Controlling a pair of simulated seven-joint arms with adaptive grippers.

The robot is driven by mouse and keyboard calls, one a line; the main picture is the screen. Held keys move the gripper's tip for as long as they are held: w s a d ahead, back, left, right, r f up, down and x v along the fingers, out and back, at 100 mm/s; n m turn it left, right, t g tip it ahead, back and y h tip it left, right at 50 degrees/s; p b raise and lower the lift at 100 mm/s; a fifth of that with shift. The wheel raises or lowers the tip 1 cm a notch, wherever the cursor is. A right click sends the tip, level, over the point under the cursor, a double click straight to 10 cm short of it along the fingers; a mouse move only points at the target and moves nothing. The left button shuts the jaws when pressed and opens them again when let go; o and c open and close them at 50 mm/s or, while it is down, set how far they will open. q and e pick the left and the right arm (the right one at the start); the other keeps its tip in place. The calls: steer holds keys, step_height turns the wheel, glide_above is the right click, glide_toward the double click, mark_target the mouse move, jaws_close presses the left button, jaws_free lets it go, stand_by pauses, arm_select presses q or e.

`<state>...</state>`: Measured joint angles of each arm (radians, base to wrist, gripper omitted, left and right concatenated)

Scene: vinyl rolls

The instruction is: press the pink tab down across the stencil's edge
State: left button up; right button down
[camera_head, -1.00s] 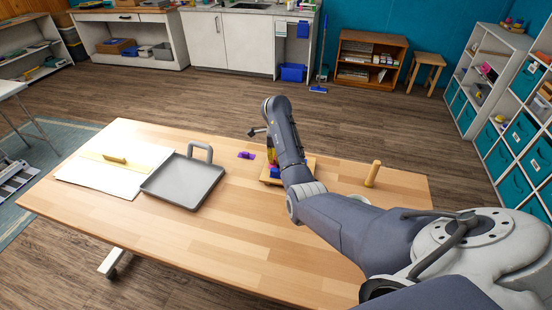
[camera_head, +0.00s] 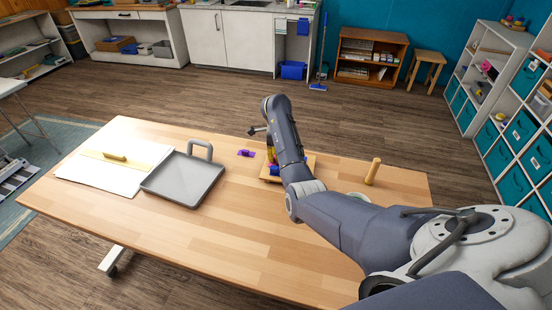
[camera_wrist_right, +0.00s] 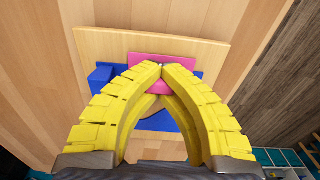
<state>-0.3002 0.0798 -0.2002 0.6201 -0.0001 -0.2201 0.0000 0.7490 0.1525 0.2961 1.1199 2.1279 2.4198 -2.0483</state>
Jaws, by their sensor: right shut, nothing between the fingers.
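The pink tab (camera_wrist_right: 170,61) lies in the right wrist view on a pale wooden board (camera_wrist_right: 110,45), its lower part behind my fingertips. A blue piece (camera_wrist_right: 193,118), which may be the stencil, lies beside and below the tab; my fingers cover much of it. My right gripper (camera_wrist_right: 162,68) has its yellow fingers shut together at the tips, with nothing between them. The tips are over or on the tab; I cannot tell if they touch it. In the head view my right arm hides much of the board (camera_head: 311,162). My left gripper is not in view.
A small purple item (camera_head: 245,153) lies left of the board. A grey tray (camera_head: 183,180) with a handle and white sheets (camera_head: 85,177) are at the table's left. A wooden peg (camera_head: 372,172) stands at right. The front middle of the table is clear.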

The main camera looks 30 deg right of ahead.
steer(key=c, duration=1.5)
jaws_free()
steer(key=o, duration=0.6)
steer(key=shift+c, duration=0.2)
steer(key=shift+r, duration=3.5)
steer(key=shift+d, duration=0.1)
